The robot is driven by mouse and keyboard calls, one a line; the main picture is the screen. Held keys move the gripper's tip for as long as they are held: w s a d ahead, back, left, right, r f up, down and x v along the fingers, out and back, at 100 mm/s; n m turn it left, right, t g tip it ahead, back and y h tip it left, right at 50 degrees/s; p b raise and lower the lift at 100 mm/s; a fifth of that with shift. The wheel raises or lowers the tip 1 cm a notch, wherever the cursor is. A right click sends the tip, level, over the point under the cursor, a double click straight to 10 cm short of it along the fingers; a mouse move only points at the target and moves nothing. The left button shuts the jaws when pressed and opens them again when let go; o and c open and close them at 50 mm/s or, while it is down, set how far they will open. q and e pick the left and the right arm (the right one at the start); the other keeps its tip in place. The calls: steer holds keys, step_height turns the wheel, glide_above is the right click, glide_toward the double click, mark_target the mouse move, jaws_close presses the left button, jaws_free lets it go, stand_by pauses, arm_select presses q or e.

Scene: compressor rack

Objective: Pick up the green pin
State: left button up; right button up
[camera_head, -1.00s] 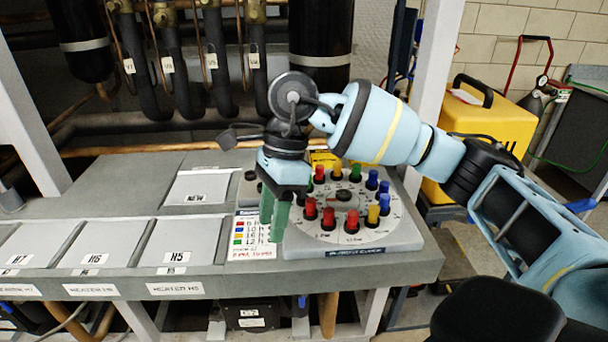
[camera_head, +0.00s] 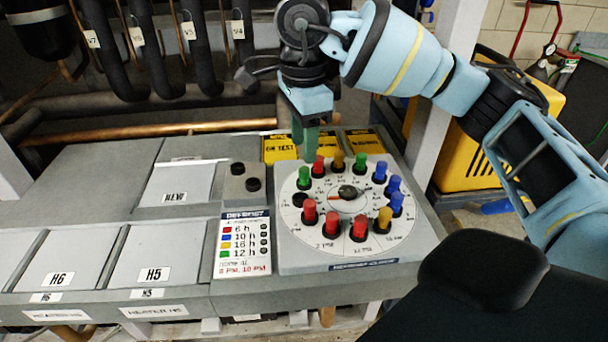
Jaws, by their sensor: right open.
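The defrost clock (camera_head: 284,248) is a white round dial on a grey plate, with coloured pins around its rim. One green pin (camera_head: 304,178) stands at the dial's back left; another green pin (camera_head: 360,162) stands at its back right. My right gripper (camera_head: 306,156) points down with its green fingers just behind and above the back-left green pin. The fingers look empty. They overlap closely in this view, so the gap between them is hard to see. I cannot tell whether they touch the pin. My left gripper is not in view.
Red pins (camera_head: 331,224), blue pins (camera_head: 396,203) and yellow pins (camera_head: 384,219) stand close by on the dial. A dark empty hole (camera_head: 299,200) is at its left. Black knobs (camera_head: 253,184) and a colour legend card (camera_head: 243,243) lie left. Yellow labels (camera_head: 279,149) are behind.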

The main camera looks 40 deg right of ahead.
mark_target(304, 168)
steer(key=shift+s+a+f, duration=0.15)
steer(key=shift+f, duration=1.2)
steer(key=shift+s+a+f, duration=0.1)
steer(key=shift+s+f, duration=0.05)
steer(key=shift+f, duration=1.2)
jaws_close()
steer(key=shift+r, duration=0.45)
steer(key=r, duration=0.2)
steer(key=shift+s+a+r, duration=0.25)
steer(key=shift+a+r, duration=0.05)
steer(key=shift+a, duration=0.05)
steer(key=s+a, duration=0.3)
steer(key=s+a+r, duration=0.1)
steer(key=s+a, duration=0.2)
steer(key=a, duration=0.1)
steer(key=s+a, duration=0.3)
steer(key=a, duration=0.1)
steer(key=shift+s+a+r+b, duration=0.25)
steer(key=shift+s+b, duration=0.15)
